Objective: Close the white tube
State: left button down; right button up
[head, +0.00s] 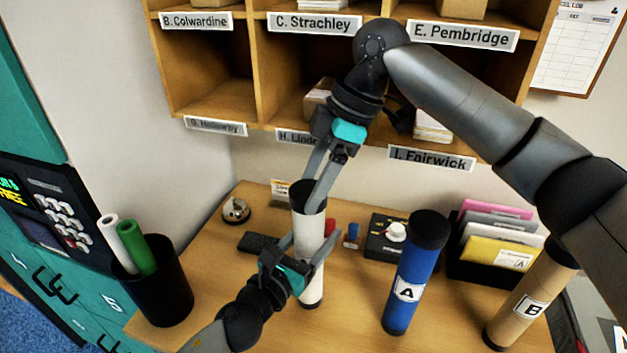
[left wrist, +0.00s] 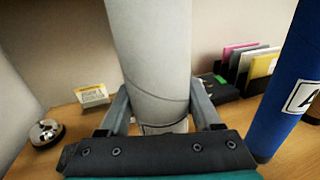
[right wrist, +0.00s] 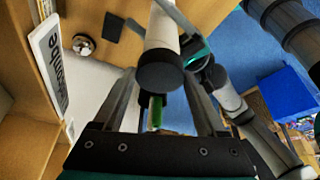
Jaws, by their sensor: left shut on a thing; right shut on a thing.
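The white tube (head: 310,238) stands upright on the desk, with a black cap (head: 308,197) at its top end. My left gripper (head: 309,248) is shut on the tube's middle, one finger on each side; the left wrist view shows the tube (left wrist: 152,50) between the fingers. My right gripper (head: 314,192) reaches down from above and is shut on the black cap, which also shows in the right wrist view (right wrist: 160,72) in line with the tube (right wrist: 161,30). I cannot tell how deeply the cap sits.
A blue tube A (head: 410,275) and a brown tube B (head: 527,300) stand to the right. A black bin (head: 155,290) with rolls is at the left. A bell (head: 236,211) and a folder rack (head: 488,268) stand on the desk. Pigeonholes (head: 210,85) rise behind.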

jog(key=shift+f, duration=0.5)
jog(key=o, duration=1.2)
jog(key=shift+o, duration=0.2)
jog(key=v, duration=1.2)
pick_arm(q)
grip_release()
